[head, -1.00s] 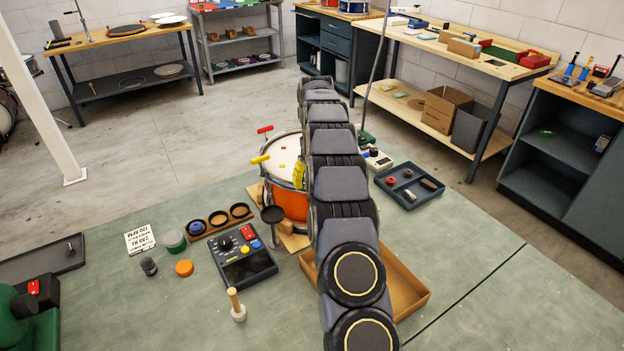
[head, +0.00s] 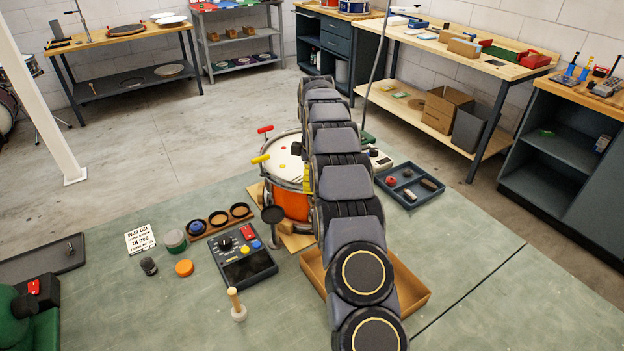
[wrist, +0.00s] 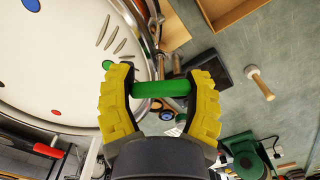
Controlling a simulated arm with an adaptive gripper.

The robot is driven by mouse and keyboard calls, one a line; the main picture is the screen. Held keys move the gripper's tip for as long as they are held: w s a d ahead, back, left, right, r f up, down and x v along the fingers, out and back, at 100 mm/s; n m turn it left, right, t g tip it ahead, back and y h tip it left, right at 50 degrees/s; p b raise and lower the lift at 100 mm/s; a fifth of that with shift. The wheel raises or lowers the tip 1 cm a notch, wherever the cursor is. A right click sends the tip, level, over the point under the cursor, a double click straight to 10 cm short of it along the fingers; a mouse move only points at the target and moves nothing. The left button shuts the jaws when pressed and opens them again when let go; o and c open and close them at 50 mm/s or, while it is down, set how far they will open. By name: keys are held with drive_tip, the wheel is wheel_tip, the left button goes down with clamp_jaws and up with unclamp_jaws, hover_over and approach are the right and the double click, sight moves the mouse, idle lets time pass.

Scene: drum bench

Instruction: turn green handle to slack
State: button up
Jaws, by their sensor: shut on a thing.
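The green handle (wrist: 160,89) is a short bar at the drum's rim in the wrist view. My gripper (wrist: 161,78), with ribbed yellow fingers, is shut on it, one finger at each end. The drum (wrist: 60,70) has a white head with coloured dots and a metal rim. In the head view the orange drum (head: 288,204) stands on the bench, partly hidden by my arm. There the green handle is hidden, and only a sliver of yellow finger (head: 306,181) shows at the rim.
A red handle (head: 265,129) and a yellow handle (head: 260,159) stick out from the drum rim. A blue tray (head: 409,190) sits to the right.

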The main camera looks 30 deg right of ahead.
drive_tip(key=n, duration=0.6)
drive_tip(key=shift+r, duration=0.15)
drive_tip(key=shift+n, duration=0.3)
drive_tip(key=o, duration=1.2)
drive_tip(key=shift+c, duration=0.2)
wheel_tip(320, 180, up, 7)
drive_tip(key=shift+r, duration=0.2)
drive_tip(key=shift+a, duration=0.1)
